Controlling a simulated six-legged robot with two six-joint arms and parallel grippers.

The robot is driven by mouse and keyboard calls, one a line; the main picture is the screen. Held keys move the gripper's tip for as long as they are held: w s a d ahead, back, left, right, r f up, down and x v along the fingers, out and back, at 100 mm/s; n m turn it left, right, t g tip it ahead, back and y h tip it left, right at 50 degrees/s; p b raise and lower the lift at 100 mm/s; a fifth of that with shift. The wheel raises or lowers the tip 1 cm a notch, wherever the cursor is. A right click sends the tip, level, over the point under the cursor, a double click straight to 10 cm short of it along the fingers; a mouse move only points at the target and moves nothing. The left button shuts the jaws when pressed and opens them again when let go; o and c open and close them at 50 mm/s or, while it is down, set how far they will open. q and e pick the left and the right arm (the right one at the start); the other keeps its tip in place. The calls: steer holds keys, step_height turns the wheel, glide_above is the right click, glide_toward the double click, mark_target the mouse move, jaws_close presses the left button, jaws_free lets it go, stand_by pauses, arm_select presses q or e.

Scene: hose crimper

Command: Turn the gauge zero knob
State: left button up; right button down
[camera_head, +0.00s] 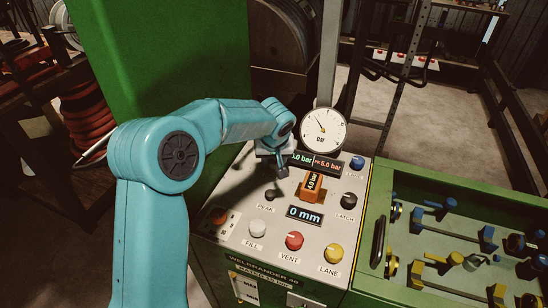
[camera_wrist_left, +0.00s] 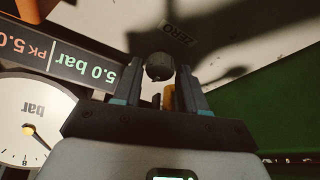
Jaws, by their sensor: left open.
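The gauge zero knob (camera_wrist_left: 159,67) is a small, round, dark grey knob beside the printed word ZERO in the left wrist view. In the head view I cannot make it out; my left gripper and arm cover that part of the panel. My left gripper (camera_head: 281,171) is low over the panel's upper left, below the gauge (camera_head: 322,130). In the left wrist view its two fingers (camera_wrist_left: 161,75) are open, one on each side of the knob. I cannot tell whether they touch it. My right gripper is in neither view.
The sloped white panel (camera_head: 229,233) carries a black PEAK knob (camera_head: 270,194), an orange block (camera_head: 313,186), a white FILL knob (camera_head: 257,228), a red VENT knob (camera_head: 294,240) and a yellow LANE knob (camera_head: 333,252). A green column (camera_head: 160,60) rises behind my left arm.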

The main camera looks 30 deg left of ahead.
arm_select(q)
steer(key=shift+s, duration=0.1)
steer(key=shift+w+f, duration=0.1)
steer(key=shift+w, duration=0.1)
steer(key=shift+c, duration=1.3)
steer(key=c, duration=0.5)
